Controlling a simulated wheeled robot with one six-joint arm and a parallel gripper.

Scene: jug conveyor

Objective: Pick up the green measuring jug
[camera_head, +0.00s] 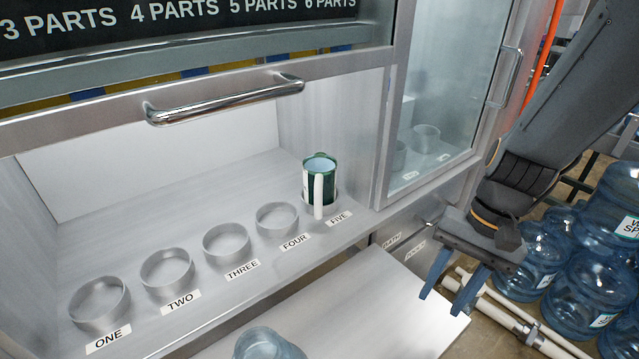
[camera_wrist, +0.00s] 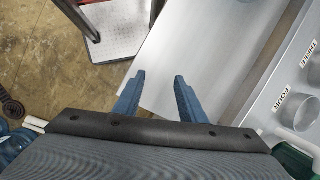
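The green measuring jug (camera_head: 322,180) stands upright in the holder marked FIVE, at the right end of the row in the cabinet. Its white handle faces the front. In the wrist view part of a green shape, the jug (camera_wrist: 293,160), shows at the lower right edge. My gripper (camera_head: 450,293) is to the right of the jug and apart from it, in front of the cabinet. In the wrist view my gripper (camera_wrist: 158,82) has its two blue fingers spread with nothing between them.
Ring holders marked ONE (camera_head: 99,300) to FOUR (camera_head: 277,218) look empty. A raised door with a metal handle (camera_head: 225,99) hangs above. A white surface (camera_head: 385,305) with a clear blue container (camera_head: 268,345) lies in front. Water bottles (camera_head: 590,290) stand at right.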

